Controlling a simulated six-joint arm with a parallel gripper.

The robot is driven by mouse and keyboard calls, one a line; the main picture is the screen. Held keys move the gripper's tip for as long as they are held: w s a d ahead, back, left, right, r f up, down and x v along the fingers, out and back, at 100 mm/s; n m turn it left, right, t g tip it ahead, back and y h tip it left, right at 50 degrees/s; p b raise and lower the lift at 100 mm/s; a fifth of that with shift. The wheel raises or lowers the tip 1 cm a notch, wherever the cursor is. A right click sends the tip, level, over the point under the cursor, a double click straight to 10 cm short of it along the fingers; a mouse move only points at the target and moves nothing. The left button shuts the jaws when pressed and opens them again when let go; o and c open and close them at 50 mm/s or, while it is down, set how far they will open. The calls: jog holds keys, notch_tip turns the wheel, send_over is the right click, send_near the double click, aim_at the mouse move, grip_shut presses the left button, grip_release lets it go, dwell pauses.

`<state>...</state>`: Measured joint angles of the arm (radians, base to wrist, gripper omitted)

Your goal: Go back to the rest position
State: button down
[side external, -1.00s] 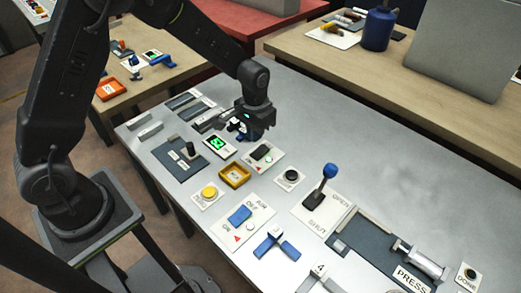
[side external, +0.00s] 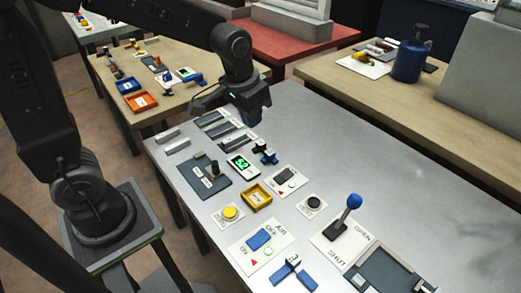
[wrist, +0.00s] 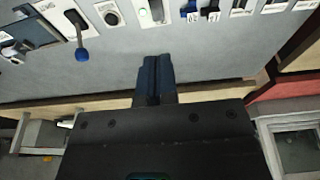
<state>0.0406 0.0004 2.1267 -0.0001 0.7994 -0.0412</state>
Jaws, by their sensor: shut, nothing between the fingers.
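My gripper (side external: 255,118) hangs above the far left part of the grey table (side external: 400,165), with its dark blue fingers pointing down. It also shows in the wrist view (wrist: 156,65), where its two fingers are together with nothing between them. A small dark blue-and-black handle (side external: 265,154) stands on the table below the gripper, apart from it. A green-lit display (side external: 243,166) lies beside that handle.
A blue-knobbed lever (side external: 349,208), a yellow button (side external: 230,213), a yellow tray (side external: 257,197) and a blue switch (side external: 259,239) stand on the table. A blue bottle (side external: 410,55) stands on the wooden table behind. The grey table's right side is clear.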

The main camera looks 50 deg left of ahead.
jog(key=s+r+t, duration=0.1)
jog(key=s+r, duration=0.2)
jog(key=s, duration=0.4)
jog(key=s+a+r+t, duration=0.1)
jog(key=s+r+t, duration=0.1)
jog(key=s, duration=0.5)
jog(key=shift+s+a+r, duration=0.2)
jog(key=shift+s+r, duration=0.1)
jog(key=shift+r, duration=0.45)
